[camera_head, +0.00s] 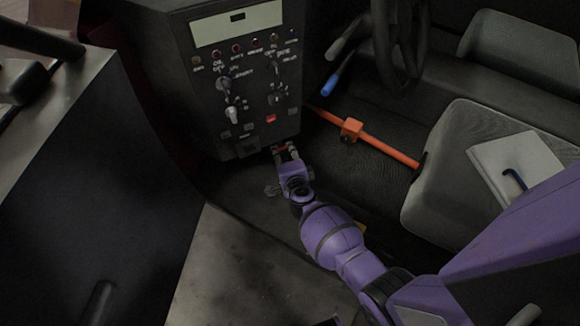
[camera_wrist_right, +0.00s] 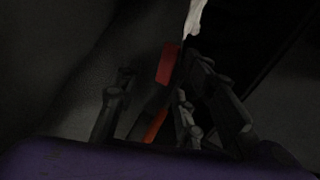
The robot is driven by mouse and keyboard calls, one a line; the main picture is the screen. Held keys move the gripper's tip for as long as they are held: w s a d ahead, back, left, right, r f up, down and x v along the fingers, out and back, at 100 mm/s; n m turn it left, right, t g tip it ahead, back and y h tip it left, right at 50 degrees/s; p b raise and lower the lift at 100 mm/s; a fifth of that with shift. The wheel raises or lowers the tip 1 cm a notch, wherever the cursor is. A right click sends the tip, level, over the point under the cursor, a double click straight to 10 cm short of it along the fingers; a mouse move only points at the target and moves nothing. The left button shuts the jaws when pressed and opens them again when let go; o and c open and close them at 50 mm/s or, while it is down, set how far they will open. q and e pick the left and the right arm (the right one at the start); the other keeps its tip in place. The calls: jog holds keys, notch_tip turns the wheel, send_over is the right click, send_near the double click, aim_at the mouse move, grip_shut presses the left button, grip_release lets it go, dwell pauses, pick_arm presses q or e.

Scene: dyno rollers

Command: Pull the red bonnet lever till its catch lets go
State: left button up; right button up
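The red bonnet lever (camera_wrist_right: 166,64) shows in the right wrist view as a red bar between my right gripper's fingers. It lies closer to the right finger, with a dark gap to the left finger. In the head view only a small bit of red (camera_head: 283,148) shows between the fingertips, at the lower edge of the dark console. My right gripper (camera_head: 284,149) is open, with its fingers on either side of the lever. The wrist view is dark, and I cannot tell whether the right finger touches the lever. The catch cannot be made out. My left gripper is not in view.
The console (camera_head: 245,85) with knobs and switches stands just above my right gripper. An orange bar (camera_head: 385,148) with an orange block crosses to the seat (camera_head: 435,185) on the right. A blue-tipped lever (camera_head: 330,84) is near the steering wheel (camera_head: 400,40).

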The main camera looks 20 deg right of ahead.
jog(key=v, duration=1)
jog(key=shift+s+r, duration=0.2)
jog(key=shift+s, duration=0.1)
